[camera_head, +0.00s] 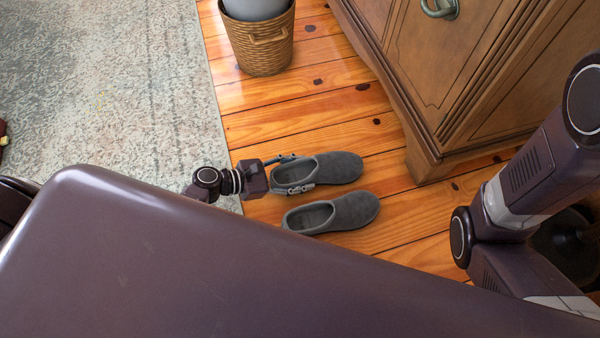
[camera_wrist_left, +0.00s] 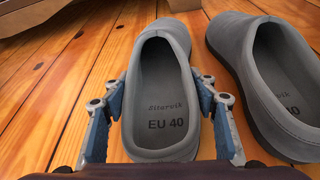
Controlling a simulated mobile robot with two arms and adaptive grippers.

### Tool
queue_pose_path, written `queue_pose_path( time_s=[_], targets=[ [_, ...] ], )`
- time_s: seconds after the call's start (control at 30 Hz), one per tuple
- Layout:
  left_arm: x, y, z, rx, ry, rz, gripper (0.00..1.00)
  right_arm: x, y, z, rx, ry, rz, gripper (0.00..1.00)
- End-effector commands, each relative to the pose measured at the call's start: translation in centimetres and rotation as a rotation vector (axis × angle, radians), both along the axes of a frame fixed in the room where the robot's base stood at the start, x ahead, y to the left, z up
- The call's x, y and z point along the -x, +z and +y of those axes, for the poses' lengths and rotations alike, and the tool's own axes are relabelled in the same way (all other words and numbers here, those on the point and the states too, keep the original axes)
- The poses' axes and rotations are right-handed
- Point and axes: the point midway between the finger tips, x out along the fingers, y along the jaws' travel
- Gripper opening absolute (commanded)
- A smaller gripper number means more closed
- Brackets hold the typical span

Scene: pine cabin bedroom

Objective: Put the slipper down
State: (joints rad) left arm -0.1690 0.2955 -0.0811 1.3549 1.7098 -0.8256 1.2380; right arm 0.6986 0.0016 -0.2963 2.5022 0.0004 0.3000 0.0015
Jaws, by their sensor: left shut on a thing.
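A grey slipper (camera_head: 340,168) points its toe to the right in the head view. My left gripper (camera_head: 289,173) is shut on its heel end, one blue finger on each side. In the left wrist view the same slipper (camera_wrist_left: 158,146) stands between the two fingers, sole down, its insole marked EU 40. It is at or very close to the floor; I cannot tell if the sole touches. A second, matching grey slipper (camera_head: 350,213) lies parallel beside it on the floor, close but apart. My right arm shows at the right, but its gripper is not in view.
The plank floor (camera_head: 310,112) is bare beyond the slippers. A wooden cabinet (camera_head: 430,110) stands at the upper right and a wicker basket (camera_head: 262,50) at the top. A pale patterned rug (camera_head: 120,90) covers the left.

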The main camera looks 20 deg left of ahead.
Motion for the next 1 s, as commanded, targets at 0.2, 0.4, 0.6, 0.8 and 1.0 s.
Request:
queue_pose_path(
  time_s=[0.2,0.4,0.6,0.8,1.0],
  targets=[
    [0.0,-0.3,0.0,0.001,0.001,-0.001,0.27,0.1,-0.2,0.1,0.000,0.000,-0.002,0.56],
    [0.0,-0.4,0.0,-0.001,0.000,-0.001,0.68,0.1,-0.2,0.2,0.002,0.002,-0.002,0.56],
    [0.0,-0.4,0.0,-0.001,0.000,-0.001,0.71,0.1,-0.2,0.2,0.004,0.002,-0.002,0.56],
    [0.0,0.3,0.0,-0.001,0.000,-0.001,0.71,0.0,0.3,0.2,0.003,0.002,0.000,0.56],
    [1.9,1.8,2.5,-0.003,0.002,0.003,0.71,-0.1,2.3,0.1,0.003,0.001,0.001,0.56]
  ],
)
